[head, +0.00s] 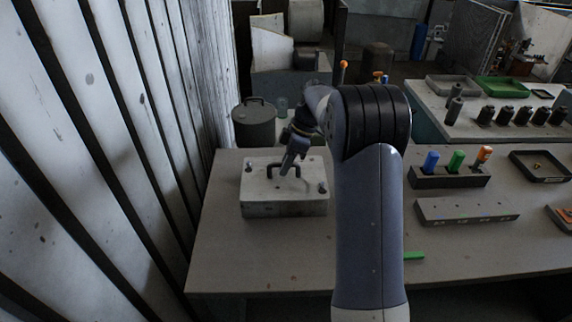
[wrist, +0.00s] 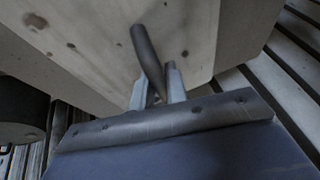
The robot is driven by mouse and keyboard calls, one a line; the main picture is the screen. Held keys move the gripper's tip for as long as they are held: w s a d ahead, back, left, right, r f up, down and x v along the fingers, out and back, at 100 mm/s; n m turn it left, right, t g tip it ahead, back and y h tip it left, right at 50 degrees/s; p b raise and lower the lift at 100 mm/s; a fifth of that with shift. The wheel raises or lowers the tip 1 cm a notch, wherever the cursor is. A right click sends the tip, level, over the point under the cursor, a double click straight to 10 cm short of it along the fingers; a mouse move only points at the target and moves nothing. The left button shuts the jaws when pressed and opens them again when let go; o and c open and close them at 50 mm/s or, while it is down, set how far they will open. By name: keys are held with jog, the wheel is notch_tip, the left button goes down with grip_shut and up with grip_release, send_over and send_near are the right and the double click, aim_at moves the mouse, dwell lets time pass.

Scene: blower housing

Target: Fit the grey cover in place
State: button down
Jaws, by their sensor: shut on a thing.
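The grey cover (head: 262,186) is a flat plate with a dark arched handle (head: 271,170), on the left part of the table. It lies over the pale block-like housing (head: 285,209); I cannot tell whether it sits flush. A dark knob shows near its right front corner. My gripper (head: 287,169) comes down from above and is shut on the handle. In the wrist view, the two fingertips (wrist: 158,88) close around the dark handle bar (wrist: 146,48), with the speckled cover (wrist: 95,35) behind it. The far handle end is partly hidden by my gripper.
A dark lidded pot (head: 254,126) stands behind the housing, near the slatted wall (head: 150,120) at left. At right are a rack (head: 448,178) with blue, green and orange-handled items, a grey bar (head: 466,212) and a black tray (head: 540,166). The front table middle is mostly clear.

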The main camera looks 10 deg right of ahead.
jog(key=shift+f, duration=0.1)
jog(key=c, duration=1.6)
grip_release()
jog(key=shift+w+f, duration=0.1)
jog(key=shift+w, duration=0.1)
jog(key=o, duration=0.7)
jog(key=shift+s, duration=0.1)
jog(key=shift+o, duration=0.2)
jog(key=shift+r+p, duration=2.8)
jog(key=shift+r, duration=1.25)
